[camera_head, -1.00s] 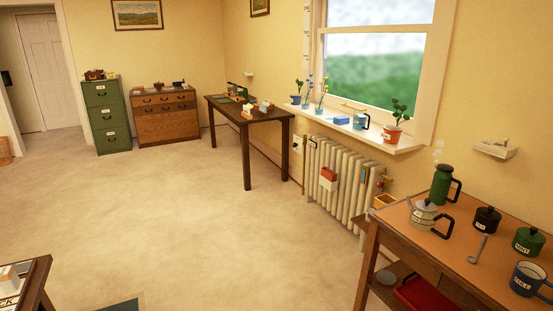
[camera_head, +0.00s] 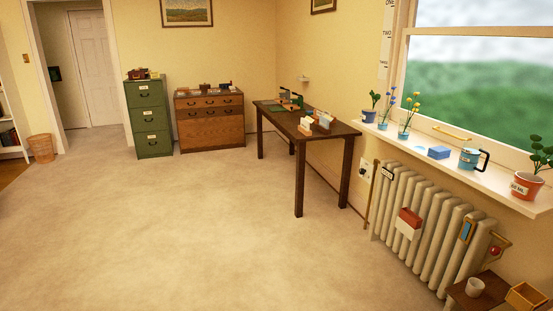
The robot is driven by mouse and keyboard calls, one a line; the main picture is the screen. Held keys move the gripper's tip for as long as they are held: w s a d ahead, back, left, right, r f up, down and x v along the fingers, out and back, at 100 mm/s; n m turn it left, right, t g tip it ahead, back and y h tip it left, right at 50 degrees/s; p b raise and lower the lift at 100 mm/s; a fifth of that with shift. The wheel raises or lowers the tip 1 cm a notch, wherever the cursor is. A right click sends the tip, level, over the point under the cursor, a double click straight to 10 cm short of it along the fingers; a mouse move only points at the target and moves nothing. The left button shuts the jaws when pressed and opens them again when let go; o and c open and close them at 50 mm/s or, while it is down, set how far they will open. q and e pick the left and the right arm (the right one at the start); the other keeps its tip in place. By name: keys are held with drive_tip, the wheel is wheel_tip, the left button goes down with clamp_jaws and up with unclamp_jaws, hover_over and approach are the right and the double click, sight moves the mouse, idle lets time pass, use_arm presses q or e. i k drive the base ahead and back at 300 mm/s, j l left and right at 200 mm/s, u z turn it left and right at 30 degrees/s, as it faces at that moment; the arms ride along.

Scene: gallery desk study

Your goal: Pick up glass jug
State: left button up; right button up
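No clearly clear-glass jug can be made out. A light-blue jug-like vessel (camera_head: 468,158) with a dark handle stands upright on the windowsill in the head view; whether it is glass I cannot tell. Small glass-like vases with flowers (camera_head: 404,131) stand farther left on the same sill. Neither of my grippers is in view.
The windowsill (camera_head: 445,150) also holds a blue block (camera_head: 439,152) and an orange plant pot (camera_head: 526,186). A white radiator (camera_head: 425,228) is below. A dark desk (camera_head: 325,133), a green cabinet (camera_head: 148,118) and a wooden chest (camera_head: 210,128) stand behind. The carpet (camera_head: 190,230) is clear.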

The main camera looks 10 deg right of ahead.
sight(471, 153)
drive_tip(key=i+z, duration=0.25)
drive_tip(key=i, duration=0.25)
drive_tip(key=i+z, duration=0.25)
drive_tip(key=i, duration=0.3)
drive_tip(key=i+j+z, duration=0.1)
drive_tip(key=i+z, duration=0.15)
drive_tip(key=i, duration=0.3)
drive_tip(key=i+j+z, duration=0.25)
drive_tip(key=i, duration=0.25)
